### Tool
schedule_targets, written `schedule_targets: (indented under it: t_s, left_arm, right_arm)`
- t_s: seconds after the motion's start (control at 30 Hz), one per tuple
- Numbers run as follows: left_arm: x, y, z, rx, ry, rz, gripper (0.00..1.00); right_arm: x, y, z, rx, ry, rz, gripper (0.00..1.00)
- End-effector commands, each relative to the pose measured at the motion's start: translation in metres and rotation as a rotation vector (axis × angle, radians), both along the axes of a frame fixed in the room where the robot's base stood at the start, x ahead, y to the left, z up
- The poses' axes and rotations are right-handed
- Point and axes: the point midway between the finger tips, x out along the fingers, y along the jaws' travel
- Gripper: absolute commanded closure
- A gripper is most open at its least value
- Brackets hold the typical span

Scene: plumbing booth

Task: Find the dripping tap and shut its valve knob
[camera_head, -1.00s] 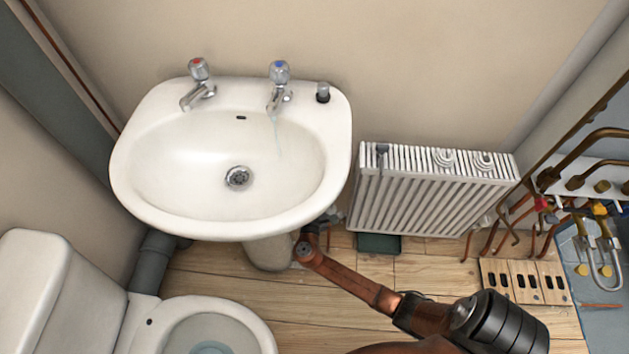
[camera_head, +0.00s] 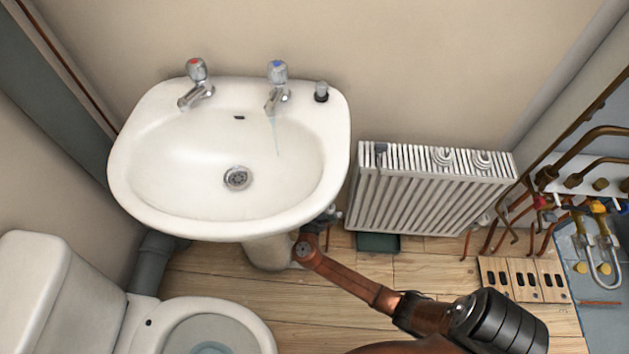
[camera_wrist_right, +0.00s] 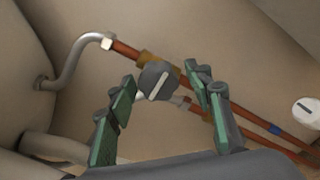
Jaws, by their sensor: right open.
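The white basin (camera_head: 140,205) carries a red-capped tap (camera_head: 196,82) on the left and a blue-capped tap (camera_head: 277,84) on the right. A thin stream of water falls from the blue-capped tap into the bowl. In the right wrist view, a dark grey valve knob (camera_wrist_right: 157,80) with a pale line across its face sits on a brass body on a copper pipe (camera_wrist_right: 235,112). My right gripper (camera_wrist_right: 160,88) is open, with its green-padded fingers on either side of the knob. Contact cannot be told. My left gripper is not in view.
A white radiator (camera_head: 430,200) stands right of the basin. A toilet (camera_head: 45,285) is at the lower left. The basin's pedestal (camera_head: 268,254) is beside my right arm. A blue band (camera_wrist_right: 273,128) marks a pipe, and a white round knob (camera_wrist_right: 306,110) is at the right.

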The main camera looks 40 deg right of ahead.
Motion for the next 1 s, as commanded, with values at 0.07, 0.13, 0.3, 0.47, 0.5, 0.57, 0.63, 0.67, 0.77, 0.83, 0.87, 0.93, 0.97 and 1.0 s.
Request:
schedule_targets:
  t_s: [0.07,0.13,0.3,0.47,0.5,0.57,0.63,0.67,0.77,0.83,0.87,0.93,0.97,1.0]
  left_arm:
    - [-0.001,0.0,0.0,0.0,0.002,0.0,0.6]
    - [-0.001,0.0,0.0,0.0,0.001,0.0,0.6]
    - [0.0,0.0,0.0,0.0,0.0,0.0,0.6]
    - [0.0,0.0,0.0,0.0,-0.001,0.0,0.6]
    - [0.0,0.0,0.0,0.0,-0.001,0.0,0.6]
    - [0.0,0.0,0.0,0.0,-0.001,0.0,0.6]
    - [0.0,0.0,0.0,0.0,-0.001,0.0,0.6]
    - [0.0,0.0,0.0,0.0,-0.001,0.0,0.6]
    - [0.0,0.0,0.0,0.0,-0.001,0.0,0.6]
    - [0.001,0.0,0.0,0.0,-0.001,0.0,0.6]
    - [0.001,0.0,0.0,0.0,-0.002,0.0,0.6]
    - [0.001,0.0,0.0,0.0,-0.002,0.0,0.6]
    - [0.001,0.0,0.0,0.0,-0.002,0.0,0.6]
    - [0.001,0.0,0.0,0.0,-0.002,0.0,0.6]
  right_arm:
    - [-0.002,0.003,0.0,0.001,0.0,0.001,0.53]
    - [-0.006,0.007,-0.001,0.001,0.0,0.001,0.53]
    - [-0.026,0.03,-0.001,0.003,0.0,0.001,0.53]
    - [-0.049,0.056,-0.001,0.003,0.003,0.0,0.53]
    - [-0.054,0.062,-0.001,0.002,0.002,0.0,0.53]
    - [-0.061,0.07,-0.001,0.002,0.002,0.0,0.53]
    - [-0.067,0.078,-0.001,0.002,0.002,0.0,0.53]
    - [-0.07,0.081,-0.001,0.002,0.002,0.0,0.53]
    - [-0.076,0.087,-0.001,0.001,0.0,-0.001,0.53]
    - [-0.078,0.09,0.0,0.001,0.0,-0.001,0.53]
    - [-0.078,0.09,0.0,0.001,0.0,-0.001,0.53]
    - [-0.079,0.091,0.0,0.001,0.0,-0.001,0.53]
    - [-0.079,0.091,0.0,0.001,0.0,-0.001,0.53]
    - [-0.079,0.091,0.0,0.001,0.0,-0.001,0.53]
